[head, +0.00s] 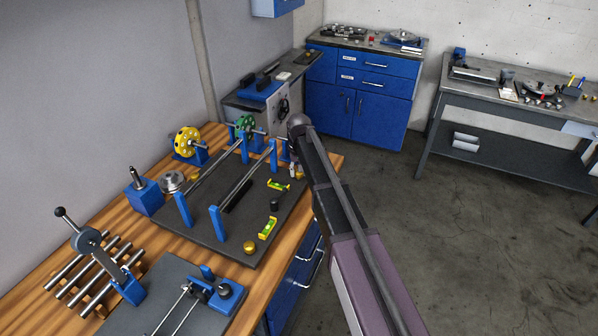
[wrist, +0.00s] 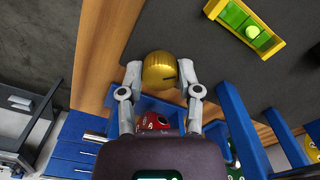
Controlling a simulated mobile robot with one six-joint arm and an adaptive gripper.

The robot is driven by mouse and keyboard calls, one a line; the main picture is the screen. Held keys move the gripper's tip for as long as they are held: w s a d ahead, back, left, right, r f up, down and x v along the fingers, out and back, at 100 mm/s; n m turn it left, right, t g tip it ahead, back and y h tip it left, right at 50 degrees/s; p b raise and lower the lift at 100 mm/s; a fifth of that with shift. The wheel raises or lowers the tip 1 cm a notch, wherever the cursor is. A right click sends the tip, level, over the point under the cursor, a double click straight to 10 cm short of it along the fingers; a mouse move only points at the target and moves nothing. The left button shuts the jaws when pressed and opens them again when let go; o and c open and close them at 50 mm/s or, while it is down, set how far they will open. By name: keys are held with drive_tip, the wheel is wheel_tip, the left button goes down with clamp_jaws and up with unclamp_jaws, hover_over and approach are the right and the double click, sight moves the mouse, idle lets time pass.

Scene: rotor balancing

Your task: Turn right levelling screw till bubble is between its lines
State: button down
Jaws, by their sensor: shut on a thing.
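My gripper (wrist: 159,78) is shut on the gold knurled levelling screw (wrist: 159,65), one finger on each side, in the wrist view. In the head view my gripper (head: 294,170) is at the right far corner of the dark base plate (head: 225,230), largely hidden by my arm. A yellow-framed bubble level (wrist: 245,22) with a green vial lies near the screw. Its pale bubble (wrist: 252,31) shows towards the lower right part of the vial; its exact place against the lines is too small to tell. The same level (head: 278,185) shows in the head view.
A second bubble level (head: 268,228) and another gold screw (head: 250,247) sit nearer on the plate. Blue posts (head: 219,224) with rails stand on it. A black knob (head: 274,205) lies between the levels. The floor (head: 450,250) on the right is clear.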

idle(0.3)
drive_tip(key=shift+c, duration=1.5)
unclamp_jaws()
drive_tip(key=m, duration=0.6)
drive_tip(key=shift+m, duration=0.3)
wheel_tip(320, 180, up, 14)
drive_tip(key=p, duration=1.5)
drive_tip(key=s+d+f+n+b, duration=0.1)
drive_tip(key=s+d+f+b, duration=0.1)
drive_tip(key=s+d, duration=0.8)
drive_tip(key=s+d+f+n+b, duration=0.2)
drive_tip(key=s+d+b, duration=0.1)
drive_tip(key=s+d, duration=0.8)
drive_tip(key=shift+s+f, duration=0.15)
drive_tip(key=shift+s, duration=0.3)
